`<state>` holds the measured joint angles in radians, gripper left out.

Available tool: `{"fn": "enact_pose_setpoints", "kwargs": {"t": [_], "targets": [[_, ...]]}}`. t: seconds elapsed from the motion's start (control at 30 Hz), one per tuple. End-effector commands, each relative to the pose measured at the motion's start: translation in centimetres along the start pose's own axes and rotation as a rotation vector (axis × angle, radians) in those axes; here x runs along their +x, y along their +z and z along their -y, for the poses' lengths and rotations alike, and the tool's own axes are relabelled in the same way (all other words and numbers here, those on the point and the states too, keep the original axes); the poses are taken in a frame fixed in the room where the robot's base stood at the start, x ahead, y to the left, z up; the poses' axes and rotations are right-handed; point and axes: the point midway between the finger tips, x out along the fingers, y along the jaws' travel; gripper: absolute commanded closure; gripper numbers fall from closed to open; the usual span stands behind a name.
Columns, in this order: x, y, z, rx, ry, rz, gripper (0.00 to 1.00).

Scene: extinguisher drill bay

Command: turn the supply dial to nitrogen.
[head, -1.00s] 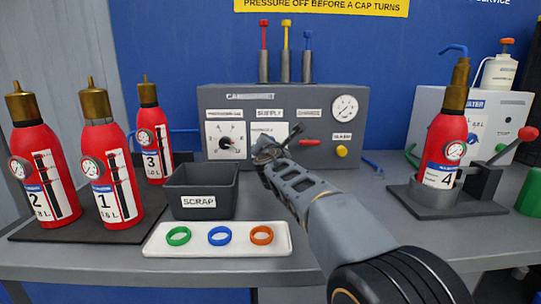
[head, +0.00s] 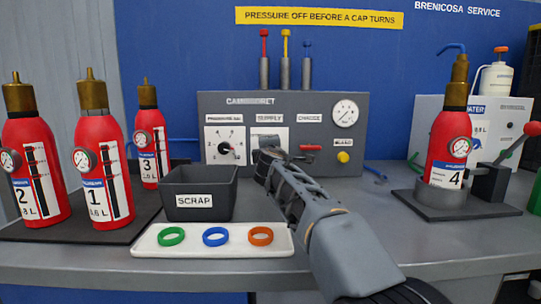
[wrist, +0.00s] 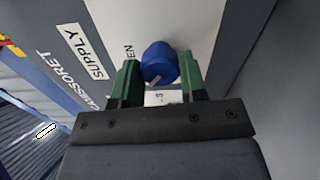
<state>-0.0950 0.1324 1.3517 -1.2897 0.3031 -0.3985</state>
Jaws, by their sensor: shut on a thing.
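The supply dial is a blue round knob (wrist: 160,60) with a pale mark on its lower edge, on the plate under the SUPPLY label (wrist: 84,52) in the wrist view. My gripper (wrist: 159,68) has its two green fingers on either side of the knob and is shut on it. In the head view my gripper (head: 267,160) is at the SUPPLY plate (head: 270,133) of the grey panel (head: 380,105), and my arm hides the knob. Only a fragment "EN" of a position label shows, so I cannot tell the dial's setting.
Left of the plate is a pressure dial (head: 225,151); right are a red lever (head: 311,147) and a yellow button (head: 343,157). A scrap bin (head: 200,190), a tray of rings (head: 150,246) and red extinguishers (head: 97,150) stand in front and left.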

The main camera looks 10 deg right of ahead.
Motion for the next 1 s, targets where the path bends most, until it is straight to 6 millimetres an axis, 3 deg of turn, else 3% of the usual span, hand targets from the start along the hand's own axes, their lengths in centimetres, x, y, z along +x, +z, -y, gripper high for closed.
{"fn": "enact_pose_setpoints", "kwargs": {"t": [0.3,0.83,0.87,1.0], "targets": [[0.01,-0.05,0.07,0.102,0.000,-0.001,0.85],[0.01,-0.03,0.01,0.122,-0.001,0.000,0.85],[0.01,-0.03,0.01,0.122,-0.001,0.000,0.60],[0.01,-0.01,0.01,0.121,0.000,0.000,0.47]]}}
